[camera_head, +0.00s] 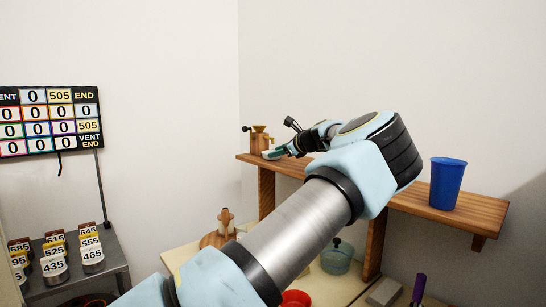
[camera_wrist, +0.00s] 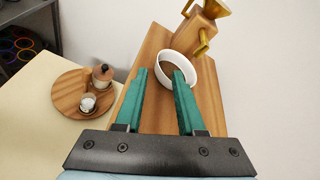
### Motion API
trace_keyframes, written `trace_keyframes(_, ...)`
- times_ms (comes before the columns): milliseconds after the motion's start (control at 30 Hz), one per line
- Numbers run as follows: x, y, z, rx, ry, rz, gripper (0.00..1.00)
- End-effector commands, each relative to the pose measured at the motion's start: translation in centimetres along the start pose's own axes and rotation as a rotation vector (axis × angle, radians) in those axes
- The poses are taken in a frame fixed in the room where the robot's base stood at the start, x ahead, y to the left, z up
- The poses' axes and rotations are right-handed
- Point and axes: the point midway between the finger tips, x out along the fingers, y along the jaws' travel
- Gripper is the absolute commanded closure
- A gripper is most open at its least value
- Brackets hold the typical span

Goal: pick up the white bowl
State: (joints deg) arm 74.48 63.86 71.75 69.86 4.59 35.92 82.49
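The white bowl (camera_wrist: 165,80) sits on the wooden shelf (camera_wrist: 143,119) in the wrist view, with something brown showing inside its rim. My gripper (camera_wrist: 159,71) is open, its two teal fingers pointing toward the bowl. The right finger overlaps the bowl in the picture and the left finger is left of it, so the bowl's left rim shows between them. I cannot tell whether a finger touches it. In the head view my gripper (camera_head: 280,152) is over the shelf's left end, and I cannot make out the bowl there.
A wooden grinder (camera_wrist: 204,28) with brass parts stands just beyond the bowl. A blue cup (camera_head: 447,184) stands at the shelf's right end. Below, a round wooden board (camera_wrist: 68,93) holds a small jar (camera_wrist: 102,76) and a glass (camera_wrist: 88,103). Walls rise behind the shelf.

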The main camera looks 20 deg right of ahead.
Motion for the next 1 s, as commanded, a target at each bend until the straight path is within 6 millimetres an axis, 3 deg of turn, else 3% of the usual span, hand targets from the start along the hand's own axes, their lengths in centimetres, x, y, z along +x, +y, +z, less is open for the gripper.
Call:
trace_keyframes(300, 4.3, 0.0, 0.3, 0.001, -0.001, 0.002, 0.62)
trace_keyframes(600, 4.8, 0.1, 0.1, 0.0, 0.0, 0.001, 0.62)
trace_keyframes(933, 4.8, 0.1, 0.1, 0.0, 0.0, 0.001, 0.98)
trace_keyframes(1000, 4.8, 0.1, 0.1, 0.0, 0.0, 0.001, 1.0)
